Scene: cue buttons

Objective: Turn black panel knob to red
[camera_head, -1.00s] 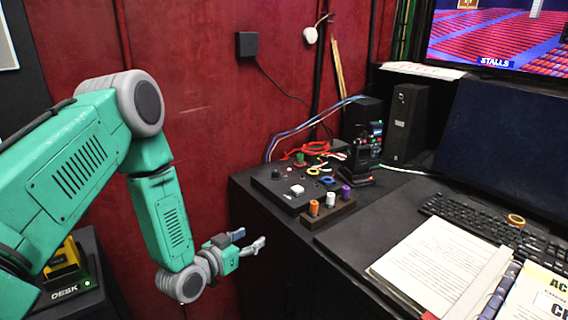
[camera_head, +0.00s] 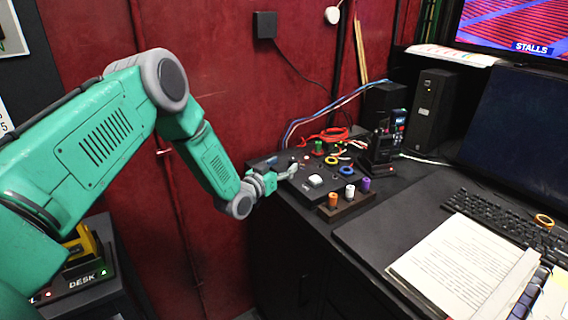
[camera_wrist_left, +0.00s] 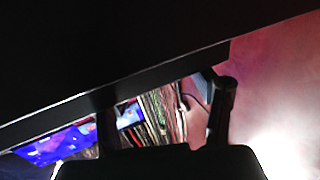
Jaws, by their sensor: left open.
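The black panel (camera_head: 322,196) lies on the left end of the dark desk. It carries a white square button (camera_head: 315,181), a green-topped piece (camera_head: 319,147) and several coloured rings. A small dark knob-like piece (camera_head: 272,161) shows at its left edge, just behind my gripper; its pointing direction is too small to tell. My left gripper (camera_head: 289,171) is open and empty at the panel's left edge, and its fingers hide part of the panel. Contact cannot be told. My right gripper is not in view.
A small block with orange, white and purple pegs (camera_head: 347,205) stands in front of the panel. Red cables (camera_head: 325,135) and a dark handheld device (camera_head: 381,148) sit behind and right. An open book (camera_head: 455,262) and keyboard (camera_head: 500,232) lie right. A large dark surface fills the upper wrist view.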

